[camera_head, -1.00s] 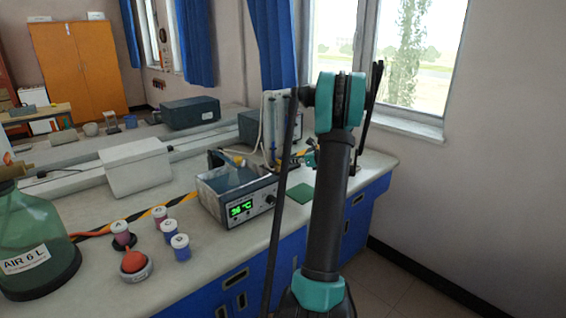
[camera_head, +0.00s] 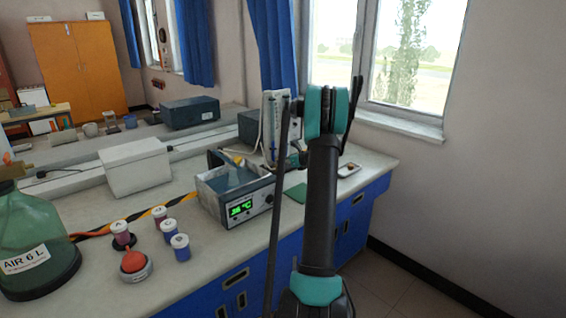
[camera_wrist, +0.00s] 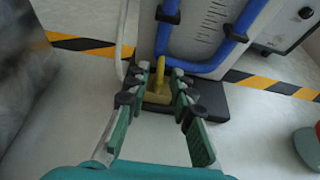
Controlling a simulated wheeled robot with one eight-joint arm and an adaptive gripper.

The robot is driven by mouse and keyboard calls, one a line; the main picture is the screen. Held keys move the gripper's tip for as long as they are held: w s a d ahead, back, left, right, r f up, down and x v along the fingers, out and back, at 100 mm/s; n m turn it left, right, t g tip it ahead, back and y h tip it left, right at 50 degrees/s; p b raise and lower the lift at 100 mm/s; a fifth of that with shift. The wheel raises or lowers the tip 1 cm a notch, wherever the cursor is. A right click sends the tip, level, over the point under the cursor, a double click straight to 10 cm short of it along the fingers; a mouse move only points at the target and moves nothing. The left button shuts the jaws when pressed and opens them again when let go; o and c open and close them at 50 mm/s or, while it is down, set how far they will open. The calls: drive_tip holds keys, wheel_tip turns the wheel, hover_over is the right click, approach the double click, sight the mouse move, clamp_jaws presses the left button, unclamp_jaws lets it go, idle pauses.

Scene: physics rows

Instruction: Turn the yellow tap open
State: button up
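The yellow tap (camera_wrist: 160,72) shows in the wrist view, a narrow yellow handle on a brass-coloured body at the foot of a white scaled panel (camera_wrist: 197,30) with blue tubing. My gripper (camera_wrist: 162,75) is open, with its fingertips on either side of the tap's handle. A small gap seems to show beside the handle; contact cannot be made out. In the head view the panel (camera_head: 274,112) stands at the back of the bench, and my arm hides the tap and most of my gripper.
A water bath (camera_head: 238,190) reading 36 °C stands left of my arm. Several capped vials (camera_head: 181,247), a red bulb (camera_head: 134,262) and a green bottle (camera_head: 38,240) are farther left. Black-and-yellow tape (camera_wrist: 85,44) runs behind the panel.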

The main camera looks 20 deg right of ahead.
clamp_jaws()
drive_tip(key=shift+d, duration=0.1)
drive_tip(key=n+y, duration=0.1)
drive_tip(key=n+g+y, duration=0.2)
drive_tip(key=shift+w+d, duration=0.25)
drive_tip(key=shift+d, duration=0.15)
drive_tip(key=n+g+y, duration=0.2)
drive_tip(key=n, duration=0.1)
drive_tip(key=w+n+g+y, duration=0.1)
drive_tip(key=g+y, duration=0.1)
drive_tip(key=shift+d+n, duration=0.35)
drive_tip(key=shift+n, duration=0.05)
drive_tip(key=shift+w+d+n+g+y, duration=0.15)
drive_tip(key=shift+n+g+y, duration=0.25)
drive_tip(key=shift+n+g, duration=0.55)
drive_tip(key=shift+w+a+n+g+y, duration=0.15)
drive_tip(key=shift+n+g+y, duration=0.25)
drive_tip(key=shift+n+g, duration=0.5)
drive_tip(key=shift+d+n+g, duration=0.1)
drive_tip(key=shift+n+g, duration=0.25)
drive_tip(key=shift+g, duration=0.2)
drive_tip(key=shift+o, duration=1.2)
unclamp_jaws()
